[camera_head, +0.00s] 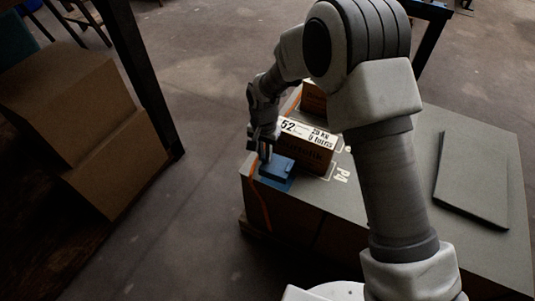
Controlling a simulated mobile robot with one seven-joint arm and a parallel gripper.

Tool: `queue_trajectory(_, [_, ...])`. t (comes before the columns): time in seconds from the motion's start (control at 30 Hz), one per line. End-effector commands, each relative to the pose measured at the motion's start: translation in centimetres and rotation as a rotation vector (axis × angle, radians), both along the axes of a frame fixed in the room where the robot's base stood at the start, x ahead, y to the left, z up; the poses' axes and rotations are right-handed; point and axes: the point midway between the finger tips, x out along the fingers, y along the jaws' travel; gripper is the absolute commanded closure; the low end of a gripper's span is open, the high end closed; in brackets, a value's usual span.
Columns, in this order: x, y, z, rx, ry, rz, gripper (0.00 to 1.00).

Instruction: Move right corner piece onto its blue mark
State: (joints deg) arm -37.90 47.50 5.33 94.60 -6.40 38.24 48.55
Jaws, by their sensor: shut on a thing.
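My gripper (265,155) points down at the front left corner of a grey-topped platform (400,205). It is shut on a small dark blue piece (279,166), which looks like the corner piece. A brighter blue patch (277,184), likely the blue mark, shows just below the piece at the platform's corner. I cannot tell whether the piece touches the platform or hangs slightly above it. The fingers hide part of the piece.
A printed brown carton (308,145) stands close right of my gripper, with another carton (314,98) behind. An orange strap (261,205) hangs over the platform's left edge. A grey slab (472,180) lies at right. Cardboard boxes (75,120) and a dark post (145,75) stand at left.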

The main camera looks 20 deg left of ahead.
Motion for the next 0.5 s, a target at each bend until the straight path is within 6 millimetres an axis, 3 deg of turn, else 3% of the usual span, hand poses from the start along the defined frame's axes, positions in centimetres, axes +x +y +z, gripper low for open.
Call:
queue_trajectory(0.27, [0.0, 0.0, -1.1, 0.0, 0.0, 0.002, 1.0])
queue_trajectory(0.5, [0.0, 0.0, -3.3, -0.001, 0.0, 0.002, 1.0])
